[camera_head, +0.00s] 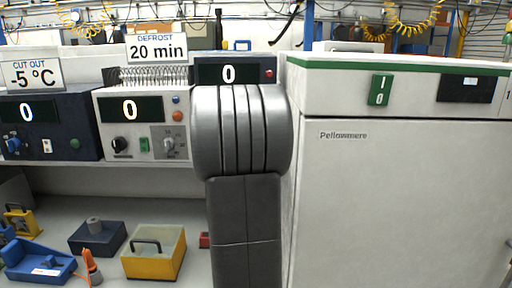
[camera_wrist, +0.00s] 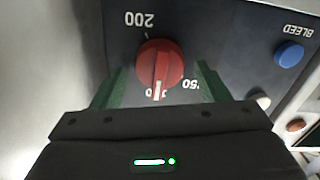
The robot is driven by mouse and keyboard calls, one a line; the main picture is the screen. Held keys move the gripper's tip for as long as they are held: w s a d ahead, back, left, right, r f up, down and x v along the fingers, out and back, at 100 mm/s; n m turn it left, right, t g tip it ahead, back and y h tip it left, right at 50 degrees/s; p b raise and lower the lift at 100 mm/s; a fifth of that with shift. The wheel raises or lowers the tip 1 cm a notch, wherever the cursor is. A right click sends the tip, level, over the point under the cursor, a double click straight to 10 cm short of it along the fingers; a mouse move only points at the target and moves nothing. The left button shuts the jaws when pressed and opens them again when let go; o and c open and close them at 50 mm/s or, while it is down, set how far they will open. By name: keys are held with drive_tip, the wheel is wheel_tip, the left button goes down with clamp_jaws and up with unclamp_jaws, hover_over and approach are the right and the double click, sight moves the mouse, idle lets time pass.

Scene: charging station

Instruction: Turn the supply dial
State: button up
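A red round dial (camera_wrist: 160,63) sits on a dark panel in the wrist view, where the lettering appears upside down. Its white pointer mark points down in the picture, towards a partly hidden number ending in 0. The marks 200 and 50 show around it; no name for the dial is visible. My gripper (camera_wrist: 160,72) is open, with one green finger on each side of the dial's lower part and a small gap on both sides. In the head view my arm covers this dial and my gripper.
A blue knob (camera_wrist: 289,54) marked BLEED and a pale knob (camera_wrist: 262,100) lie right of the dial in the wrist view. The head view shows a dark display (camera_head: 228,74) reading 0, a white control box (camera_head: 145,110) and a large white cabinet (camera_head: 400,190) beside my arm.

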drive_tip(key=c, duration=0.8)
drive_tip(key=shift+d+m+b, duration=0.15)
drive_tip(key=shift+m+b, duration=2.55)
drive_tip(key=shift+m, duration=0.1)
drive_tip(key=o, duration=1)
drive_tip(key=shift+c, duration=0.2)
drive_tip(key=s, duration=1.4)
drive_tip(key=shift+w, duration=0.1)
